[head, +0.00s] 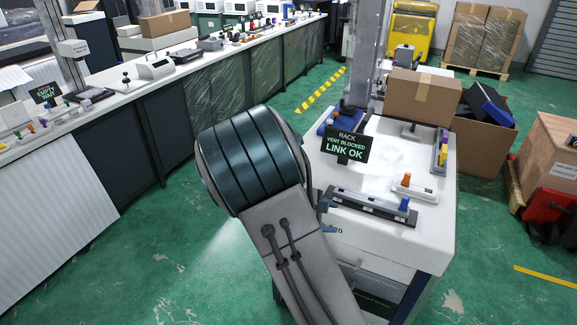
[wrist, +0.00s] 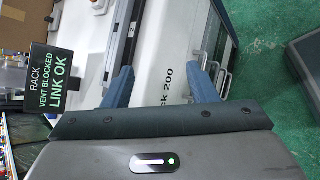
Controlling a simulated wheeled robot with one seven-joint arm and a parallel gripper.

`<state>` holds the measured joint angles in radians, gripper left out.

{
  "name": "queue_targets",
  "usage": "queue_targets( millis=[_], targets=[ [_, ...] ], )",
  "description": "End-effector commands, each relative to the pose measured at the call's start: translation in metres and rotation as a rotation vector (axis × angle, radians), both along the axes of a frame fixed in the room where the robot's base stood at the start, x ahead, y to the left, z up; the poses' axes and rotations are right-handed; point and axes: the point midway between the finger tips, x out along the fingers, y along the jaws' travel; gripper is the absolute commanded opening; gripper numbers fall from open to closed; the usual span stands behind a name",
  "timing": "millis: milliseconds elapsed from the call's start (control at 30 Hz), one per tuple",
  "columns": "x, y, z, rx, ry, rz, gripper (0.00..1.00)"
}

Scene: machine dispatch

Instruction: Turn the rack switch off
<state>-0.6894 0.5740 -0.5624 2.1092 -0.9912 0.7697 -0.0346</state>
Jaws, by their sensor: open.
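A black sign (head: 338,146) on the white-topped rack cabinet (head: 345,240) reads "RACK, VENT BLOCKED, LINK OK". It also shows sideways in the wrist view (wrist: 50,80). On the cabinet top, a small white block with an orange lever (head: 415,188) sits behind a long black strip (head: 370,206) bearing a blue knob. Which of these is the rack switch I cannot tell. My gripper (wrist: 168,70) is open and empty, its blue fingers spread in front of the cabinet side lettered "ck 200". In the head view my arm mostly hides the gripper, at the cabinet's left side.
A long bench (head: 150,85) with instruments runs along the left. Green floor (head: 150,240) is clear between bench and cabinet. A wooden crate (head: 548,165) stands at far right.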

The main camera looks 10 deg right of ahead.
Motion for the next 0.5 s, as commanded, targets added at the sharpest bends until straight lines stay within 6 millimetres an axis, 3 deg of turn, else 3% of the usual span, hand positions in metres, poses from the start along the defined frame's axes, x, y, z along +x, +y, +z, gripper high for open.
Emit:
queue_targets(
  millis=[267,500],
  targets=[
    [0.074,0.038,-0.012,-0.411,0.125,0.391,0.53],
    [0.125,0.100,-0.016,-0.753,0.215,0.709,0.53]
  ],
)
